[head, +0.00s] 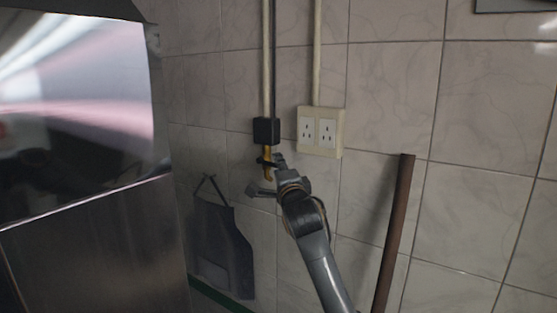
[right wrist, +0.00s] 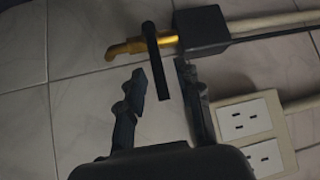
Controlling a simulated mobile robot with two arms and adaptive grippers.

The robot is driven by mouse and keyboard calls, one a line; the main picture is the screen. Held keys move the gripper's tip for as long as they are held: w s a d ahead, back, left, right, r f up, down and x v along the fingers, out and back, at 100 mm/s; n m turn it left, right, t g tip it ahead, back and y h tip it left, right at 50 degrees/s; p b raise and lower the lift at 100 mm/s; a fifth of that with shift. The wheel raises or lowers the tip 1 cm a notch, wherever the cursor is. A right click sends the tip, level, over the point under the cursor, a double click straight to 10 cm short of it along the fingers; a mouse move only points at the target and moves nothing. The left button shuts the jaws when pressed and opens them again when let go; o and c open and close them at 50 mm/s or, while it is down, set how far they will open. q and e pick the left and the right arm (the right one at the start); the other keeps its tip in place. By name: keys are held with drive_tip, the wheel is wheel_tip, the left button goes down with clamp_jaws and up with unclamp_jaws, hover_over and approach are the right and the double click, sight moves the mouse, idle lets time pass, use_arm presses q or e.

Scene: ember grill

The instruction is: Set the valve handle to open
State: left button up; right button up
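A brass-yellow valve pipe (head: 267,172) hangs below a black box (head: 266,130) on the tiled wall. It also shows in the right wrist view (right wrist: 150,45). The valve handle (right wrist: 155,60) is a dark, straight bar lying across the pipe, roughly at a right angle to it. My right gripper (head: 264,175) is at the valve. In the right wrist view my right gripper (right wrist: 160,72) is open, with the lower part of the handle between its two spread fingers; I see gaps on both sides. My left gripper is not in view.
A double wall socket (head: 320,131) sits just right of the valve. A dark apron (head: 222,246) hangs at lower left, beside a shiny metal cabinet (head: 85,240). A brown pole (head: 393,235) stands against the wall at right.

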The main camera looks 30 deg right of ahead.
drive_tip(key=shift+w+d, duration=0.25)
drive_tip(key=shift+w, duration=0.25)
clamp_jaws()
